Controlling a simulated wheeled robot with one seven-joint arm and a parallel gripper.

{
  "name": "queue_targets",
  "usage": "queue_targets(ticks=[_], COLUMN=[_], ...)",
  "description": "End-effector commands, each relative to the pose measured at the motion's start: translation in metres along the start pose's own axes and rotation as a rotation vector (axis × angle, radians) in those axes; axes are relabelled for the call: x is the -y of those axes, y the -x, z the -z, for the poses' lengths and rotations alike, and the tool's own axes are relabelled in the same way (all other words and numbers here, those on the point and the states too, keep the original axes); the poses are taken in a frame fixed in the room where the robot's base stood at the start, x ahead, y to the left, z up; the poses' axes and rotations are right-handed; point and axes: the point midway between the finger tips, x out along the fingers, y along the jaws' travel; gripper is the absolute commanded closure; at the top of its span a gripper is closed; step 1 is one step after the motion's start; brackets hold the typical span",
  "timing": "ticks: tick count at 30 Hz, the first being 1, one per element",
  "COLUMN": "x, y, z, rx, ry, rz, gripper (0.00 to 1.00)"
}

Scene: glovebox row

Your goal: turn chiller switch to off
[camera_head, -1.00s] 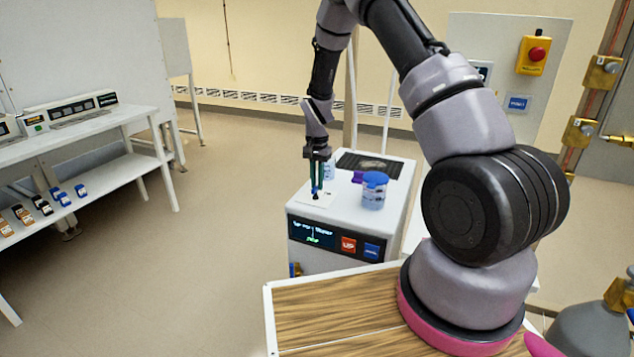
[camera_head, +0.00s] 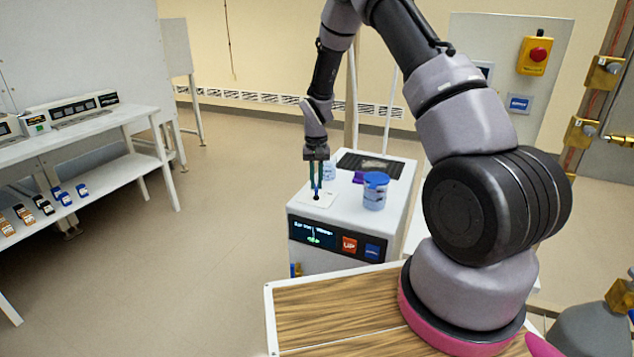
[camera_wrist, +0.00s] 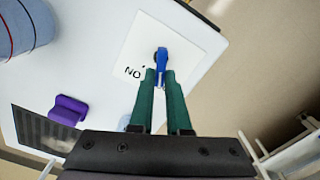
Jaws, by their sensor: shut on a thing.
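The chiller (camera_head: 340,215) is a white box with a dark front display and red and blue buttons. On its top is a pale square plate (camera_wrist: 135,50) with a blue switch lever (camera_wrist: 162,58).
A blue-lidded jar (camera_head: 375,192) and a purple object (camera_head: 358,177) stand on the chiller top, right of my gripper. A dark vent grille (camera_head: 370,165) lies behind. A wood-topped surface (camera_head: 335,310) is in front. Open floor (camera_head: 215,250) lies to the left.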

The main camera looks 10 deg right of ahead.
Motion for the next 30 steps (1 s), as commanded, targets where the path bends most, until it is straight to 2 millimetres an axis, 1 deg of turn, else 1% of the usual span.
queue_targets(ticks=[9,22,23,24,25,30], x=[0.0016,0.0017,0.0017,0.0017,0.0017,0.0015], y=[-0.0006,-0.0008,-0.0008,-0.0008,-0.0007,-0.0005], z=[-0.0013,-0.0015,-0.0015,-0.0015,-0.0014,-0.0009], rx=[0.003,0.003,0.003,0.003,0.003,0.002], ry=[0.098,0.11,0.11,0.109,0.109,0.108], rz=[0.0,0.0,0.0,0.0,0.0,0.0], gripper=[1.0,1.0,0.77,0.62,0.55,0.55])
